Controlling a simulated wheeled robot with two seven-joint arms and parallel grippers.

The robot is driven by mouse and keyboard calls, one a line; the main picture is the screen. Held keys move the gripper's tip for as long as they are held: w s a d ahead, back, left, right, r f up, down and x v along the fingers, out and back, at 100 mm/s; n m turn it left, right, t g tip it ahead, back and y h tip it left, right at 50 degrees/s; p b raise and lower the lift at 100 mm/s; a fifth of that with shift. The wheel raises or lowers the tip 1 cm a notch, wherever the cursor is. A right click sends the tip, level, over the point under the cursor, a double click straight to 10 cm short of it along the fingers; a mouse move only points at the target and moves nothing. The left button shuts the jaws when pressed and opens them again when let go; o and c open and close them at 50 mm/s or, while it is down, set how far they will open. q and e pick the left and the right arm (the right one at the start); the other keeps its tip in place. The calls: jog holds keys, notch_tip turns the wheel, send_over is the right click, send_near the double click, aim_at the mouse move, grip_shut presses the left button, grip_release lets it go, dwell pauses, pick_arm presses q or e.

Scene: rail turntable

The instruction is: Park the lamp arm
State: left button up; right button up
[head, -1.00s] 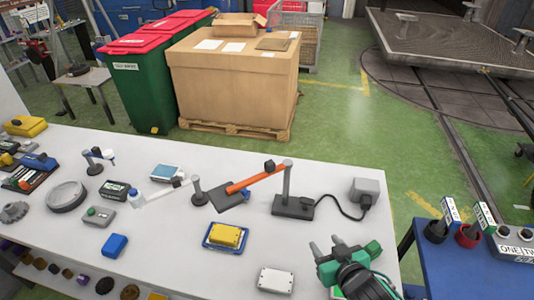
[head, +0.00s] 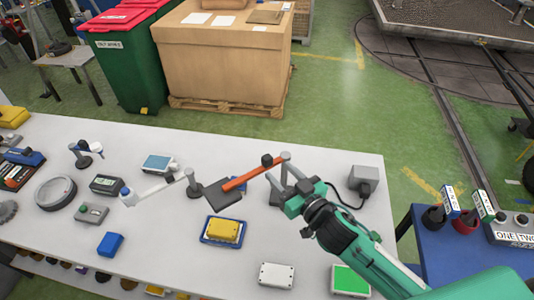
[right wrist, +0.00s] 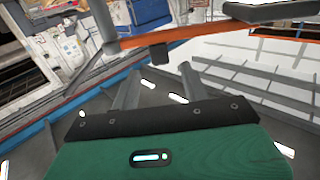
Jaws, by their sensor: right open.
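The lamp arm (head: 252,174) is an orange bar running from the top of a grey post (head: 286,160) down-left to a dark flat plate (head: 222,192), with a black knob on it. It crosses the top of the right wrist view (right wrist: 210,38), with a dark block hanging below it. My right gripper (head: 281,181) is open and empty beside the post, partly covering the post and its base. In the right wrist view, its two grey fingers (right wrist: 162,78) are apart, below the orange bar. I cannot tell whether they touch the post. My left gripper is out of view.
A white jointed arm (head: 155,190) on its own post stands to the left. A yellow box in a blue tray (head: 205,240), a white box (head: 276,275) and a grey box with a cable (head: 365,181) are nearby. A blue table (head: 425,235) stands at the right.

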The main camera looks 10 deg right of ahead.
aim_at(270, 161)
jog(key=p+x, duration=0.1)
jog(key=x, duration=0.4)
jog(key=shift+w+a+r+p, duration=0.15)
jog(key=shift+w+p, duration=0.1)
jog(key=shift+p, duration=0.15)
jog(key=shift+w+a, duration=0.2)
jog(key=shift+w, duration=0.35)
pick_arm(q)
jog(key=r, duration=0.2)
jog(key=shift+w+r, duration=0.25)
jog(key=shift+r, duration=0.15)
pick_arm(e)
jog(key=shift+w, duration=0.1)
grip_shut()
